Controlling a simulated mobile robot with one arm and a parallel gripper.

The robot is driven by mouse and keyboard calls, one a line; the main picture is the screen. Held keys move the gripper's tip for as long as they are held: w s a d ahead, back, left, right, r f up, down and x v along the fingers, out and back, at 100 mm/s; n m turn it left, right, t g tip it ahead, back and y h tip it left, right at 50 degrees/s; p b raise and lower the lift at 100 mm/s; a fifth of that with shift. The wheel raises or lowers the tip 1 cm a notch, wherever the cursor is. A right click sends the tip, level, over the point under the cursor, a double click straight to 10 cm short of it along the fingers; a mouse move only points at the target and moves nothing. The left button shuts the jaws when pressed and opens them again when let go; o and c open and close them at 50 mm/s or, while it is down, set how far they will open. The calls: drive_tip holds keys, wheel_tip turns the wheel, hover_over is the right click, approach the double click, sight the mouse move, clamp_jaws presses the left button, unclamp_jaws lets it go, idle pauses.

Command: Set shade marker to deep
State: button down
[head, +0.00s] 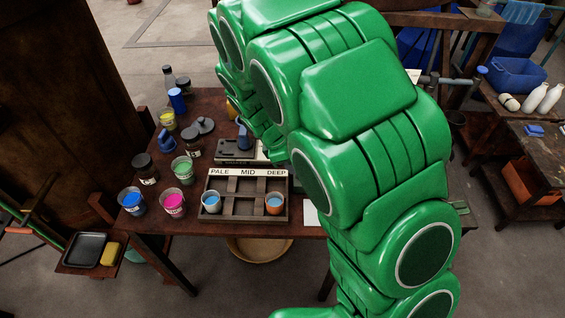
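A dark wooden rack (243,215) stands at the front of the brown table. Its white label strip (247,172) reads PALE, MID and DEEP from left to right. A cup with light blue content (211,203) sits in the front row under PALE. A cup with blue content (274,204) sits in the front row under DEEP. The front spot under MID holds no cup. I cannot pick out a shade marker for certain. My green arm crosses the right half of the view, and my gripper is hidden behind its links.
Blue (132,202), pink (173,203) and green (183,170) paint pots stand left of the rack. A grey device (236,152) with a dark blue jug (244,138) stands behind it. Dark jars and a bottle (169,78) fill the table's back left. A white sheet (310,213) lies to the right.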

sight(298, 176)
drive_tip(key=shift+d, duration=0.15)
drive_tip(key=d, duration=0.9)
drive_tip(key=shift+d, duration=0.3)
drive_tip(key=a, duration=0.2)
drive_tip(key=a+r, duration=0.1)
drive_tip(key=a, duration=0.1)
drive_tip(key=shift+w+a, duration=0.15)
drive_tip(key=shift+a, duration=0.25)
drive_tip(key=v, duration=0.9)
drive_tip(key=shift+d, duration=0.2)
